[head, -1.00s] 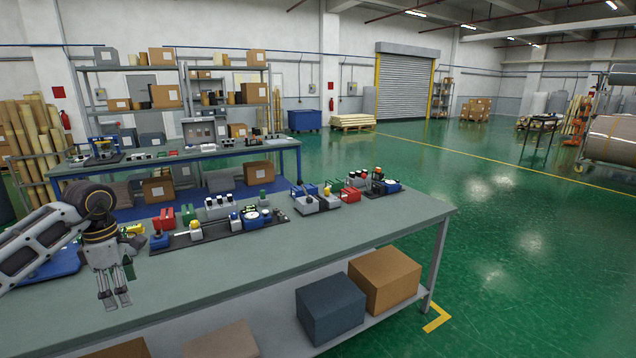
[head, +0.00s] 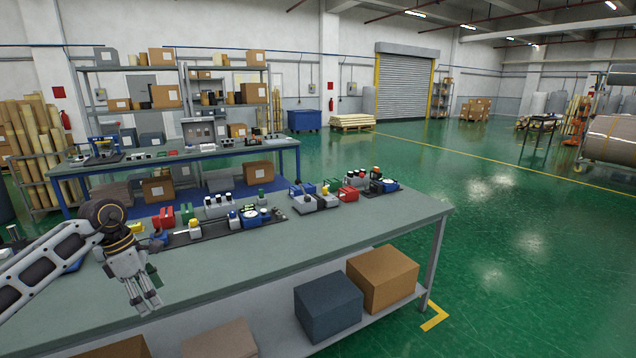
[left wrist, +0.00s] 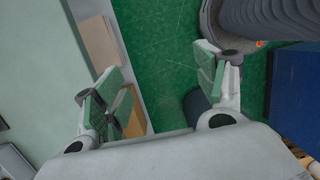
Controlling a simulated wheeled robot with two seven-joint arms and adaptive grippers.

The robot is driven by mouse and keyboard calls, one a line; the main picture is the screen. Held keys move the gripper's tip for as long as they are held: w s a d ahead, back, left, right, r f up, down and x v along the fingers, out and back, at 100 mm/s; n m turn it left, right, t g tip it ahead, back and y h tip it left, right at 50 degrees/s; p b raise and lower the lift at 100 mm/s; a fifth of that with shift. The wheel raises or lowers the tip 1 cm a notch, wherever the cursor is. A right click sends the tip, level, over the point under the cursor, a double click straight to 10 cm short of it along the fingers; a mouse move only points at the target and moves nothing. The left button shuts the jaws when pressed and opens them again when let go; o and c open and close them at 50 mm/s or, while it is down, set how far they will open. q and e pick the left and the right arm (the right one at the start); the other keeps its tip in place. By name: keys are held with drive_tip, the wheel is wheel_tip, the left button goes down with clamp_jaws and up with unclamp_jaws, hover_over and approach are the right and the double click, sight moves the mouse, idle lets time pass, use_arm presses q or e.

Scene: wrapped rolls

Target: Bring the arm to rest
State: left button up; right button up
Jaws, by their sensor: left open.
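My left gripper (head: 147,303) hangs down over the front left part of the grey-green workbench (head: 240,270) in the head view. Its fingers are apart and nothing is between them. In the left wrist view the open fingers (left wrist: 160,95) frame the bench's front edge, the lower shelf and the green floor. My left arm reaches in from the left edge of the head view. My right gripper is not in view.
A row of small devices (head: 250,218) and a red box (head: 167,217) stand along the bench's back side. A dark box (head: 328,306) and a brown carton (head: 382,279) sit on the lower shelf. The bench's front strip is clear.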

use_arm(q)
drive_tip(key=w+d+f+n+t+h, duration=0.2)
drive_tip(key=w+d+f+n+h, duration=0.25)
drive_tip(key=d+f, duration=0.3)
drive_tip(key=w+d+f+n+t+h, duration=0.3)
drive_tip(key=w+d+f+n+h, duration=0.1)
drive_tip(key=d+f+n+h, duration=0.3)
drive_tip(key=s+a+f+n+t+y, duration=0.15)
drive_tip(key=f+n+t+y, duration=0.25)
drive_tip(key=f+n, duration=0.6)
drive_tip(key=s+a+f+n+t+y, duration=0.1)
drive_tip(key=a+f+n+t+y, duration=0.45)
drive_tip(key=f, duration=0.95)
drive_tip(key=s+f+n+g+y, duration=0.5)
drive_tip(key=s+f+n, duration=0.7)
drive_tip(key=s+f, duration=1.1)
drive_tip(key=s+d+f+n+g, duration=0.1)
drive_tip(key=s+f, duration=0.3)
drive_tip(key=s, duration=0.6)
drive_tip(key=s+d+f+n+g, duration=0.2)
drive_tip(key=s+f+n+g, duration=0.1)
drive_tip(key=s, duration=0.7)
drive_tip(key=s+d+f+n+g, duration=0.2)
drive_tip(key=s+f+g, duration=0.2)
drive_tip(key=s, duration=0.7)
drive_tip(key=shift+f, duration=0.45)
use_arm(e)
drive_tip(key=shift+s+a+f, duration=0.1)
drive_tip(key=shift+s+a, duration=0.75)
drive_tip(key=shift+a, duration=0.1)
